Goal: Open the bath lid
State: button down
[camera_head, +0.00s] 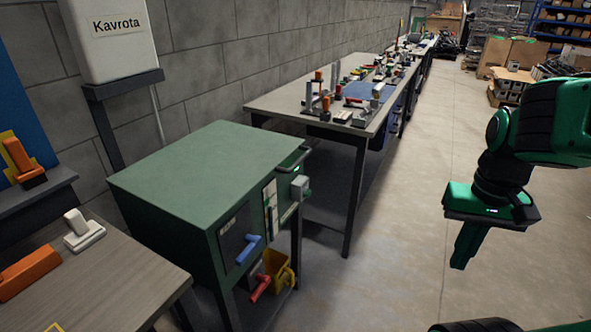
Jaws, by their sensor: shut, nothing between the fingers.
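The bath is a green box-shaped cabinet (200,228) on dark legs, left of centre. Its flat green lid (205,165) lies level on top and looks closed. A dark bar handle (295,162) sits at the lid's right front edge. My gripper (462,262), green and dark, hangs pointing down at the right, over open floor. It is shut and empty, well apart from the bath and the handle.
The floor (400,190) between bath and gripper is clear.

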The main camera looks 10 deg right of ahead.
aim_at(198, 179)
jog(key=k, duration=1.25)
jog(key=u, duration=0.4)
jog(key=i, duration=1.7)
jog(key=z, duration=0.6)
